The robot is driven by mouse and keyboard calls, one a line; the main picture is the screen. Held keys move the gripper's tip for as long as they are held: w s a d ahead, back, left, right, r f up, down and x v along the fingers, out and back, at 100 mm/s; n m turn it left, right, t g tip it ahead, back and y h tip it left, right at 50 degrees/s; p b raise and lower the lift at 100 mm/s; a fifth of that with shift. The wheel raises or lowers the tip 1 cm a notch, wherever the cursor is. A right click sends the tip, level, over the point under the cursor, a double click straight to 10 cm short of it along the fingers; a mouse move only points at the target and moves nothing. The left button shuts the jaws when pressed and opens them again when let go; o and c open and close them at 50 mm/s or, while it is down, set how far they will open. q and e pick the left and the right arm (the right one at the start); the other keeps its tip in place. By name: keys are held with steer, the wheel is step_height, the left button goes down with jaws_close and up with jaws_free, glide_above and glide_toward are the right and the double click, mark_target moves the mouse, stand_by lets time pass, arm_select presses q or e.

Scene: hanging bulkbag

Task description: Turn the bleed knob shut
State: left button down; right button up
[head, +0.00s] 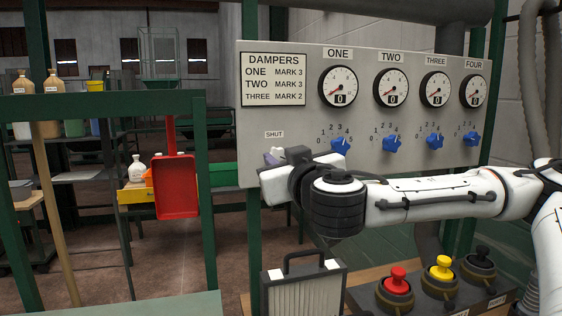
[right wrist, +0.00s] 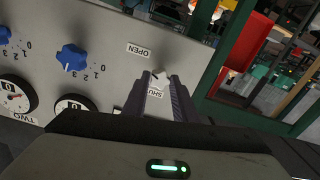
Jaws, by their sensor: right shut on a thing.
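The bleed knob is a small pale knob (head: 277,150) at the lower left of the grey panel, just below a SHUT label (head: 274,134). In the right wrist view the knob (right wrist: 159,76) sits between the dark purple fingertips of my right gripper (right wrist: 160,84). That view, turned over, shows an OPEN label (right wrist: 138,49) and a SHUT label (right wrist: 155,93) beside it. In the head view my right gripper (head: 272,158) is against the panel, shut on the knob. The fingers hide much of the knob, so I cannot tell its pointing exactly. My left gripper is out of view.
The panel (head: 260,120) carries several dials, blue knobs (head: 341,145) and a DAMPERS card (head: 273,81). Red (head: 397,281) and yellow (head: 440,267) push buttons stand below my right arm. A handled filter box (head: 304,290) is below the gripper. A red dustpan (head: 175,188) hangs left.

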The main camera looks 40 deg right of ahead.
steer(key=shift+n+b, duration=0.6)
steer(key=shift+n, duration=0.5)
steer(key=n+b, duration=0.1)
steer(key=n, duration=0.1)
steer(key=shift+n, duration=0.4)
steer(key=n+b, duration=0.1)
steer(key=n, duration=1)
steer(key=shift+n+b, duration=0.3)
steer(key=shift+n, duration=0.1)
steer(key=n, duration=0.6)
steer(key=o, duration=1)
steer(key=shift+o, duration=0.2)
